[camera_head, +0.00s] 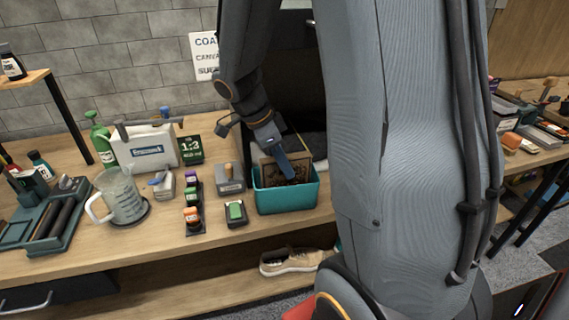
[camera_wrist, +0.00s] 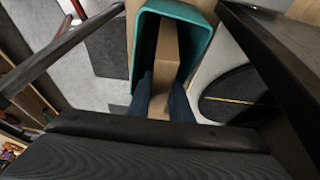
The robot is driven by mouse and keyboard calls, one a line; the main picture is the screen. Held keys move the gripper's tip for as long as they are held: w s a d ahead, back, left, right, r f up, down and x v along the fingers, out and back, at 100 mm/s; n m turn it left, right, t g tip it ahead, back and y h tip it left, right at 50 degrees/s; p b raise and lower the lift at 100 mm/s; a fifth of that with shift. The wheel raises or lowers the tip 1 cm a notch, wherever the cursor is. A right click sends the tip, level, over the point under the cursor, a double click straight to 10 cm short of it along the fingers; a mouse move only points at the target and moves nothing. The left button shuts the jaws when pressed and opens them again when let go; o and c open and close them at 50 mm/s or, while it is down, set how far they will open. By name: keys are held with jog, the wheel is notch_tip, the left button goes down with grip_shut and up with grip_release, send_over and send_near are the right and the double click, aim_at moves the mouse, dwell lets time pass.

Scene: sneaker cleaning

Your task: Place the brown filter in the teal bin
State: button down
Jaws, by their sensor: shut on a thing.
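The teal bin (camera_head: 288,200) stands at the front edge of the wooden bench in the head view. Its teal wall (camera_wrist: 196,16) shows at the top of the wrist view. My gripper (camera_head: 286,176) points down at the bin's opening, and its blue fingers are shut on the brown filter (camera_head: 299,173). In the wrist view the filter (camera_wrist: 167,50) shows as a narrow brown strip between the fingertips (camera_wrist: 162,84), within the bin's rim. The filter's lower part is hidden by the bin's front wall, so I cannot tell whether it touches the bottom.
Left of the bin are a grey block (camera_head: 230,180), a green-topped pad (camera_head: 236,213), small colored bottles (camera_head: 191,215) and a clear jug (camera_head: 122,195). A beige sneaker (camera_head: 290,261) lies on the shelf below. My arm hides the bench right of the bin.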

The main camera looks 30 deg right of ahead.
jog(key=shift+f, duration=0.15)
jog(key=c, duration=1.6)
grip_release()
jog(key=b+v, duration=0.1)
jog(key=v, duration=1.1)
jog(key=shift+w+b, duration=0.1)
jog(key=shift+b, duration=0.3)
